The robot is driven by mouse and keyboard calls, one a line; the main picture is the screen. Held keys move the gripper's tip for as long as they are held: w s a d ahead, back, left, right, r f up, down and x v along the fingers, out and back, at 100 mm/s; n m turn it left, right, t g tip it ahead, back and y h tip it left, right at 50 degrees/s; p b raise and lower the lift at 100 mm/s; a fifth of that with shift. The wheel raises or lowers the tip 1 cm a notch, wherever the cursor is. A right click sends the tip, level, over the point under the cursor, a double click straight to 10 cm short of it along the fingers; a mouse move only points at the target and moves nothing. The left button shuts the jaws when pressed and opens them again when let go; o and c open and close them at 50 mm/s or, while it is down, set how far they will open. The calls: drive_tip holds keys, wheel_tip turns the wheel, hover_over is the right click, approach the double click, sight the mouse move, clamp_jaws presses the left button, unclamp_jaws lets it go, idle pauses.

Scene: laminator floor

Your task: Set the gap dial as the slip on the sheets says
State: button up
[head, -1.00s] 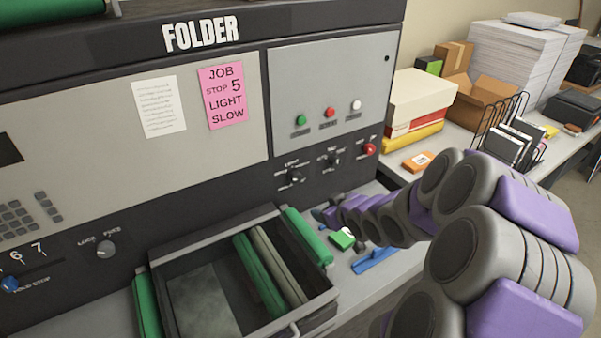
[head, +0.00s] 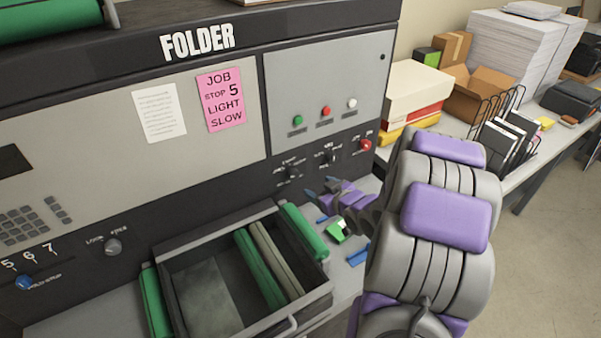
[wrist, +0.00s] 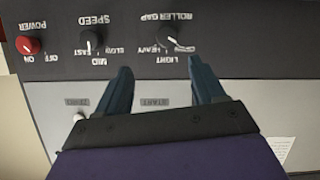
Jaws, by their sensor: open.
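The roller gap dial (wrist: 165,41) is a black knob on the dark control strip, seen upside down in the wrist view, with its white mark towards the right. The labels HEAVY and LIGHT are readable beside it. In the head view the dial (head: 292,172) is small and blurred. My gripper (wrist: 160,66) is open and empty, its two fingers apart in front of the strip near the dial; contact is not visible. The head view shows its fingertips (head: 315,195) just below the dials.
The speed dial (wrist: 90,38) and red power knob (wrist: 27,44) sit beside the gap dial. Below the strip, an open tray with green rollers (head: 262,270) juts out. A green-and-white item (head: 339,233) lies near my gripper. Boxes and paper stacks (head: 520,50) stand right.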

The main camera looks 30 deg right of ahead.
approach(295, 176)
drive_tip(key=w+a, duration=0.1)
drive_tip(key=w, duration=0.1)
drive_tip(key=w+d+f, duration=0.1)
drive_tip(key=w+d+f+b, duration=0.1)
drive_tip(key=w, duration=0.1)
drive_tip(key=w+f, duration=0.1)
drive_tip(key=w, duration=0.1)
drive_tip(key=shift+d+f, duration=0.2)
drive_tip(key=shift+d, duration=0.2)
drive_tip(key=shift+w+f, duration=0.15)
drive_tip(key=shift+w, duration=0.25)
drive_tip(key=shift+w+a, duration=0.35)
drive_tip(key=shift+a, duration=0.7)
drive_tip(key=shift+d, duration=0.8)
drive_tip(key=c, duration=0.4)
drive_tip(key=shift+c, duration=0.9)
drive_tip(key=shift+a, duration=0.3)
drive_tip(key=c, duration=0.5)
drive_tip(key=shift+o, duration=0.2)
drive_tip(key=shift+d, duration=0.1)
